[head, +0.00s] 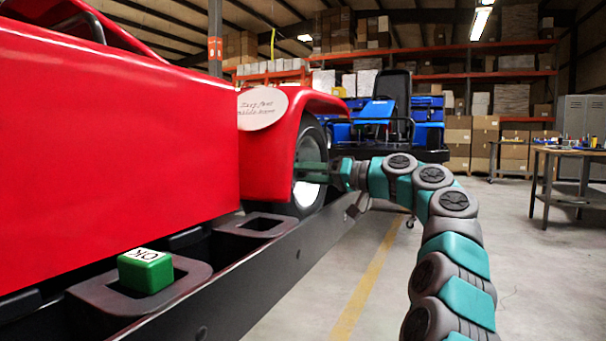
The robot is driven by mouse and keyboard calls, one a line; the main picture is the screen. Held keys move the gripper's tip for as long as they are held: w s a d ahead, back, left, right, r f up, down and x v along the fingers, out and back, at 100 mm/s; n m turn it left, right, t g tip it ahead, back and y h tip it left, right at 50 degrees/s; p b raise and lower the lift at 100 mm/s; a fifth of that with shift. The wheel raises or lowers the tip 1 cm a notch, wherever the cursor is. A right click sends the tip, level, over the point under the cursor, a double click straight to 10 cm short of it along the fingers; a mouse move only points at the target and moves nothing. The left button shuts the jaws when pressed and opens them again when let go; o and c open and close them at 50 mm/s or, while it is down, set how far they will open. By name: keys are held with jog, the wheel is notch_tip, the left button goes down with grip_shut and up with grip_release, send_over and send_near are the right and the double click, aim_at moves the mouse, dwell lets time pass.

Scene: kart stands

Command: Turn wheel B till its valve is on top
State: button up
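A wheel (313,135) with a black tyre and a pale, bright rim sits under the red fender, at the picture's middle. I see it at a steep slant, partly covered by the fender and my gripper. No letter on it can be read, and its valve cannot be made out. My gripper (309,172) is at the outer face of the wheel, reaching in from the right at about hub height. Its green fingers overlap the rim in the picture. I cannot tell whether they touch the wheel or are open or shut.
A green block (146,271) marked "OK" sits in a black holder on the dark rail (270,285); an empty holder (262,224) is farther along. An oval sign (262,108) hangs by the fender. A blue kart (400,125) stands behind. The floor on the right is clear before a workbench (570,152).

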grip_shut()
jog(key=shift+a+f+n+b, duration=0.1)
jog(key=shift+f+n+b, duration=0.05)
jog(key=shift+n+b, duration=0.2)
dwell(0.3)
